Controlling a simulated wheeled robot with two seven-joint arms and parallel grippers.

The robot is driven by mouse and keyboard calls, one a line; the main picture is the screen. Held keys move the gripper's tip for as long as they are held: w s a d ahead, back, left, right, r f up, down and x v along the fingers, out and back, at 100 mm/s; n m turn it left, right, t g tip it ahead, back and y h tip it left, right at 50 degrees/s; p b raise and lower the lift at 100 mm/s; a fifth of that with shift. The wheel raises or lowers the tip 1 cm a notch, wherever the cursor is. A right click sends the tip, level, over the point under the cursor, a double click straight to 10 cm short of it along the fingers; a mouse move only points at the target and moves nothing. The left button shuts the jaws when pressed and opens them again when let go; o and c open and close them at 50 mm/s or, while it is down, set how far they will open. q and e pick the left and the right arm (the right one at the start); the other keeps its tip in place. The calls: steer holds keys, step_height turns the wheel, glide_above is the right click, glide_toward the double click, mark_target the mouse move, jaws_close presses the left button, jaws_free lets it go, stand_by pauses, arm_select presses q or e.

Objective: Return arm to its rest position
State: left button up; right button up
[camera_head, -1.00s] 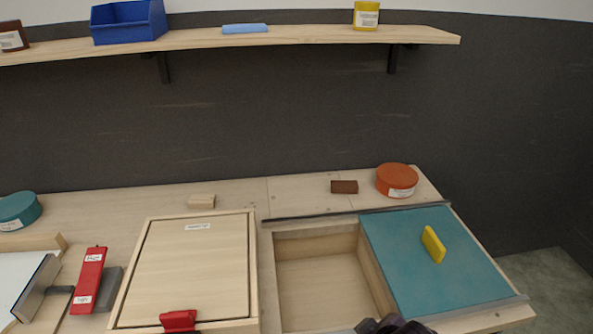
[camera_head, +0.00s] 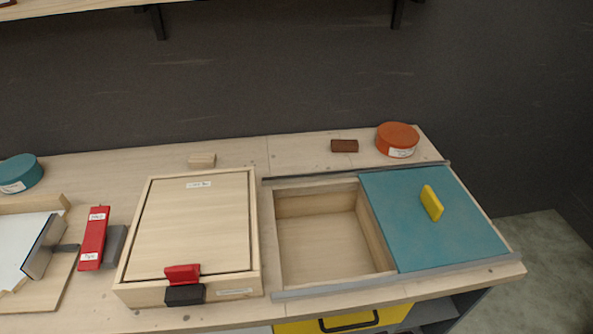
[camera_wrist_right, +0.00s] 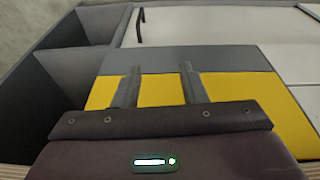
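My right gripper (camera_wrist_right: 160,85) shows in the right wrist view. Its two dark fingers stand apart with nothing between them, in front of a yellow drawer front (camera_wrist_right: 232,88). I cannot tell whether the fingertips touch the cabinet. Neither gripper shows in the head view, and my left gripper is in no view.
The workbench holds a lidded wooden box (camera_head: 195,225), an open compartment (camera_head: 320,240) beside a teal sliding lid (camera_head: 445,235) with a yellow handle (camera_head: 432,203), an orange round tin (camera_head: 397,138) and a red tool (camera_head: 94,238). The yellow drawer (camera_head: 290,327) is below. A dark open shelf (camera_wrist_right: 75,75) adjoins it.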

steer(key=s+d+f+g, duration=0.1)
steer(key=s+f, duration=0.2)
steer(key=f, duration=0.5)
steer(key=s+f, duration=0.4)
steer(key=f, duration=0.4)
steer(key=s+d+f, duration=0.3)
steer(key=s+f, duration=0.8)
steer(key=s, duration=0.4)
steer(key=shift+s+f+g, duration=0.25)
steer(key=shift+s+g, duration=0.1)
steer(key=shift+g, duration=0.05)
